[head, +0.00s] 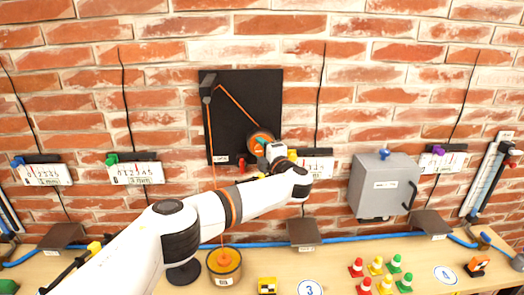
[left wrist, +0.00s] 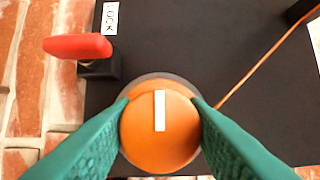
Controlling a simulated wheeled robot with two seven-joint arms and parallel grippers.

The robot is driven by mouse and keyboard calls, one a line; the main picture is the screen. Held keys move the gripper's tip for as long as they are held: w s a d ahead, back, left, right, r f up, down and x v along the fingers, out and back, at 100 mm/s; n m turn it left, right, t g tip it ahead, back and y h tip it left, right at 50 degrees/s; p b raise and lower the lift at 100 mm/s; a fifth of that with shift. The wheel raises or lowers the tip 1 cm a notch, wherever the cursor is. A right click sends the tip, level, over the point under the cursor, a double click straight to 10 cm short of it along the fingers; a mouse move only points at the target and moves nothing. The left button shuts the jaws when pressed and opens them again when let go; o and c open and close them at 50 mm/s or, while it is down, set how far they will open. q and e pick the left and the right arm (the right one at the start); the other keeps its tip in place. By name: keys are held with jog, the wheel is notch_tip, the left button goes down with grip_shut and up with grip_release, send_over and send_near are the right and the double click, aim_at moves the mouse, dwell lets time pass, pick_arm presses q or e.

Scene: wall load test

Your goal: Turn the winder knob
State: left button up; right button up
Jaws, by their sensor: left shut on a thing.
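The winder knob (left wrist: 158,142) is a round orange disc with a white bar mark pointing nearly straight up in the left wrist view. In the head view the knob (head: 260,135) sits on the lower right of a black wall panel (head: 245,105). My left gripper (left wrist: 160,112) is shut on the knob, with one teal finger against each side. In the head view my left gripper (head: 265,145) partly covers the knob. An orange cord runs from the winder up to a pulley (head: 208,88) and down to an orange weight (head: 224,260). My right gripper is not in view.
A red lock lever (left wrist: 78,47) sits beside the knob on the panel. A grey box (head: 384,185) hangs on the wall to the right.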

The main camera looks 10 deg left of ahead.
pick_arm(q)
jog(key=shift+f, duration=0.15)
jog(key=o, duration=0.9)
jog(key=b+v, duration=0.2)
jog(key=v, duration=1)
jog(key=shift+b, duration=0.3)
